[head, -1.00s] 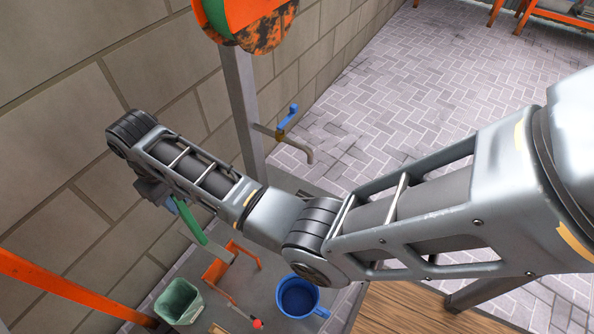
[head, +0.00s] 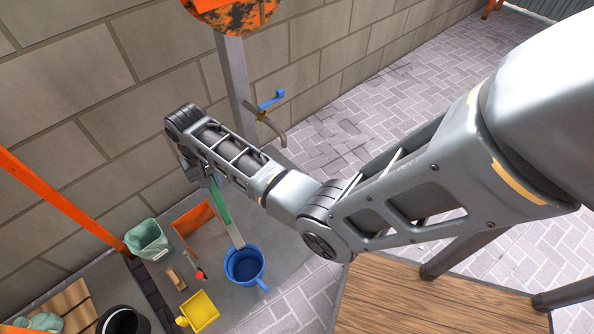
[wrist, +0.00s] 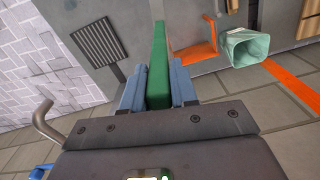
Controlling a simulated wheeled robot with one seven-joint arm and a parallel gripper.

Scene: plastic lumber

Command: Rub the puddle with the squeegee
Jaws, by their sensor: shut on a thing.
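My gripper (head: 200,174) is shut on the green handle (head: 219,204) of a long tool, which I take to be the squeegee. Its pale grey lower part points down and ends close to the blue mug (head: 245,266); I cannot tell whether they touch. In the wrist view the green handle (wrist: 158,55) stands between the two blue-grey fingers of my gripper (wrist: 158,88), and its far end is not clear. I cannot make out a puddle for certain; darker patches show on the paving (head: 338,122) beyond the tap.
The grey surface holds an orange angled piece (head: 192,219), a pale green bucket (head: 147,239), a yellow scoop (head: 200,311) and a small red-tipped tool (head: 200,274). A tap (head: 270,118) juts out beside the post. A dark grate (wrist: 98,43) shows in the wrist view.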

